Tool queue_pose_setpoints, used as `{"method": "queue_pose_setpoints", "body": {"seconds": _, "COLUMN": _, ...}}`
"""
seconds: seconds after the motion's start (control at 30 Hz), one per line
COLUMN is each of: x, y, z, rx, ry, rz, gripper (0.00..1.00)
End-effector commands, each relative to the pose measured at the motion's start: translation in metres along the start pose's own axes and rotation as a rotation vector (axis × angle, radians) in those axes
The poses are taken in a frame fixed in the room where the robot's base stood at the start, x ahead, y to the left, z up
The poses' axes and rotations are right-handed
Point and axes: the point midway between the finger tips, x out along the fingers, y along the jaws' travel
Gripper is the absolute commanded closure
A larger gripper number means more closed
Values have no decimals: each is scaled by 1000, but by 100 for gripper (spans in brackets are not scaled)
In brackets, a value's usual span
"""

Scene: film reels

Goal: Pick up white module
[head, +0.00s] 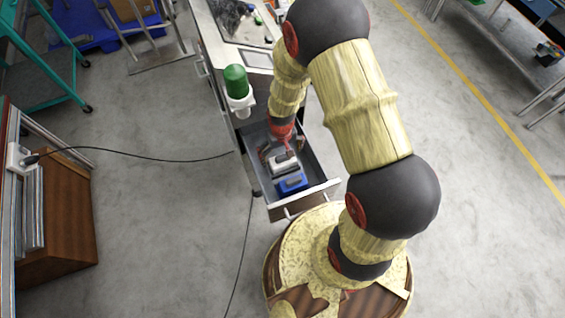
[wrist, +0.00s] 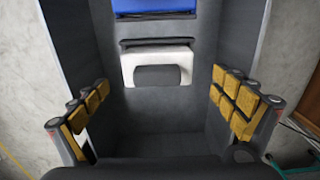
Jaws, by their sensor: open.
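The white module (wrist: 126,68), a white block with a dark grey face, lies in the open drawer (head: 318,188). It also shows in the head view (head: 285,163), partly covered by my gripper. My gripper (wrist: 160,100) is open and empty, and it points down into the drawer. In the wrist view its yellow-padded fingers stand wide apart near the two side walls. The module appears ahead of the fingers, between their lines, and I see no contact. In the head view the gripper (head: 279,150) is at the module's far end.
A blue object (head: 292,183) lies in the drawer close beside the module, toward the drawer front; it also shows in the wrist view (wrist: 155,6). The drawer walls are close to my fingers. A green cylinder (head: 236,80) stands beside the drawer. A black cable (head: 150,157) crosses the floor.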

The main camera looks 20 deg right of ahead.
Motion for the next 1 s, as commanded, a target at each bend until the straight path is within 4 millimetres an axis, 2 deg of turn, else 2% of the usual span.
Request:
{"method": "queue_pose_setpoints", "body": {"seconds": 0.03, "x": 8, "y": 0, "z": 1, "rx": 0, "ry": -3, "rz": 0, "gripper": 3}}
{"method": "queue_pose_setpoints", "body": {"seconds": 0.27, "x": 26, "y": 2, "z": 3, "rx": 0, "ry": -3, "rz": 0, "gripper": 3}}
{"method": "queue_pose_setpoints", "body": {"seconds": 0.53, "x": 62, "y": 4, "z": 5, "rx": 0, "ry": -2, "rz": 0, "gripper": 3}}
{"method": "queue_pose_setpoints", "body": {"seconds": 0.77, "x": 63, "y": 4, "z": 5, "rx": 0, "ry": -2, "rz": 0, "gripper": 3}}
{"method": "queue_pose_setpoints", "body": {"seconds": 1.0, "x": 63, "y": 4, "z": 5, "rx": 0, "ry": -2, "rz": 0, "gripper": 16}}
